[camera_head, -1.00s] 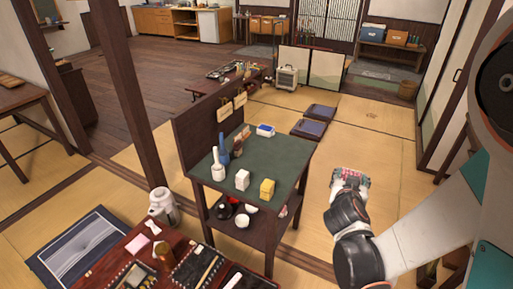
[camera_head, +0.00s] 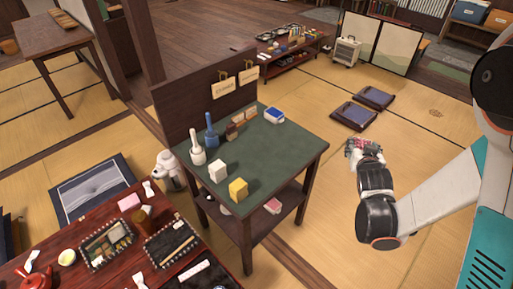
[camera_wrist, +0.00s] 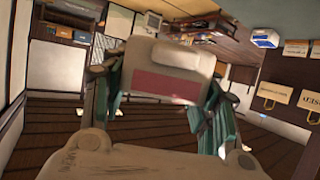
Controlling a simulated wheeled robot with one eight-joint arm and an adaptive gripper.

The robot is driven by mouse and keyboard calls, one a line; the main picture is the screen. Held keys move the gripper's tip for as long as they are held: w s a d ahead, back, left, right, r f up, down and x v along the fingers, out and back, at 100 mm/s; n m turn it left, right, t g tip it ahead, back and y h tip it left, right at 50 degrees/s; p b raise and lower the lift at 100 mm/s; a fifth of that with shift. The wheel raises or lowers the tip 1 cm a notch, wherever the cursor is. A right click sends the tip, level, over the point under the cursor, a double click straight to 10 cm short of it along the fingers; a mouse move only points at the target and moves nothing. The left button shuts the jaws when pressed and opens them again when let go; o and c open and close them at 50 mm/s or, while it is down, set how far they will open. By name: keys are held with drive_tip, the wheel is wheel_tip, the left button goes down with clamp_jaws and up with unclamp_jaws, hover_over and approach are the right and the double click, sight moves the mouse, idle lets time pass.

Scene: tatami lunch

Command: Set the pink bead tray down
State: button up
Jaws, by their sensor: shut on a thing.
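The pink bead tray (camera_head: 360,144) is a small pinkish thing at the tip of my gripper (camera_head: 367,150), right of the green-topped stand in the head view. In the wrist view a pale piece with a dull red-pink band (camera_wrist: 165,85) lies between my gripper's green-sided fingers; I take it to be the tray. My gripper is shut on it and holds it in the air, apart from the stand. The tray's contents are too small to make out.
The green-topped stand (camera_head: 275,165) holds a yellow block (camera_head: 238,190), a white block (camera_head: 218,171), a blue bottle (camera_head: 211,135), a white bottle (camera_head: 197,150) and a blue-white box (camera_head: 274,116). Its right front area is bare. A red-brown table (camera_head: 70,285) is cluttered at lower left.

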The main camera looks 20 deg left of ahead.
drive_tip(key=w+a+f+n+y, duration=0.2)
drive_tip(key=a+n+y, duration=0.1)
drive_tip(key=a, duration=0.4)
wheel_tip(320, 180, up, 4)
drive_tip(key=f+n+g+y+b, duration=0.1)
drive_tip(key=n+g+y+b, duration=0.1)
drive_tip(key=n+g+y, duration=0.65)
hover_over(272, 156)
drive_tip(key=shift+n, duration=0.45)
wheel_tip(272, 156, down, 18)
drive_tip(key=b, duration=0.5)
drive_tip(key=shift+f+b, duration=0.25)
drive_tip(key=shift+b, duration=0.1)
drive_tip(key=shift+f, duration=0.15)
drive_tip(key=o, duration=1.1)
